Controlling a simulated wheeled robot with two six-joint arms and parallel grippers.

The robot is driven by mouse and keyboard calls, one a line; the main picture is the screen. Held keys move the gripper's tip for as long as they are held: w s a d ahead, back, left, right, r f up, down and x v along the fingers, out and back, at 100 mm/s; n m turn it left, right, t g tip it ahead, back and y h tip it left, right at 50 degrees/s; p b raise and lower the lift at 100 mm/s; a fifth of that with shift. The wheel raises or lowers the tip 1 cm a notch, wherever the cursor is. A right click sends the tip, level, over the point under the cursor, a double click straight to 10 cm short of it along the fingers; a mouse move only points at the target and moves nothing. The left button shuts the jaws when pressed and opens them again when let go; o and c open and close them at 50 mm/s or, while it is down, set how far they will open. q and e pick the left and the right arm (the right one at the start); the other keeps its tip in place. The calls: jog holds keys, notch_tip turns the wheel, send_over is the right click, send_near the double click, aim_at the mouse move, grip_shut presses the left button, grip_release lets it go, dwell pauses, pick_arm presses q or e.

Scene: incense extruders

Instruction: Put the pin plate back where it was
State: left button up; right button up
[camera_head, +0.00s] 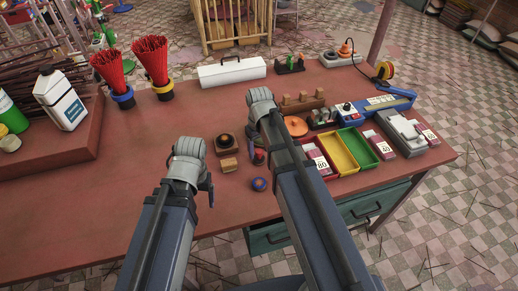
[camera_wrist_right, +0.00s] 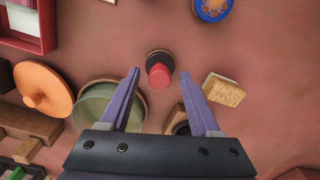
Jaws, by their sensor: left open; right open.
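I cannot tell for sure which thing is the pin plate; a small blue round piece (camera_head: 259,184) with an orange-patterned face (camera_wrist_right: 213,6) is a possible match. It lies on the table. In the right wrist view my right gripper (camera_wrist_right: 160,74) is open and empty, pointing at the table. A red-topped piece with a dark round base (camera_wrist_right: 159,70) shows between its fingertips. In the head view my right arm hides most of that gripper. A tan block (camera_wrist_right: 224,89) lies beside one finger, and a greenish round dish (camera_wrist_right: 98,106) is partly behind the other. My left gripper (camera_head: 210,191) is open over the table.
A dark knobbed piece on a square base (camera_head: 225,143) stands behind the tan block. An orange lidded disc (camera_wrist_right: 43,88) and red, yellow (camera_head: 338,152) and green trays lie to the right. Bottles and red stick bundles (camera_head: 151,62) stand at left. The front left table is clear.

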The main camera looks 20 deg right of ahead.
aim_at(259, 151)
notch_tip(259, 151, up, 12)
jog(key=p, duration=1.1)
pick_arm(q)
notch_tip(259, 151, up, 12)
pick_arm(e)
jog(key=s+a+h, duration=0.1)
jog(key=s+a, duration=0.9)
jog(key=s, duration=0.4)
jog(key=shift+s+a, duration=0.15)
jog(key=shift+a, duration=0.1)
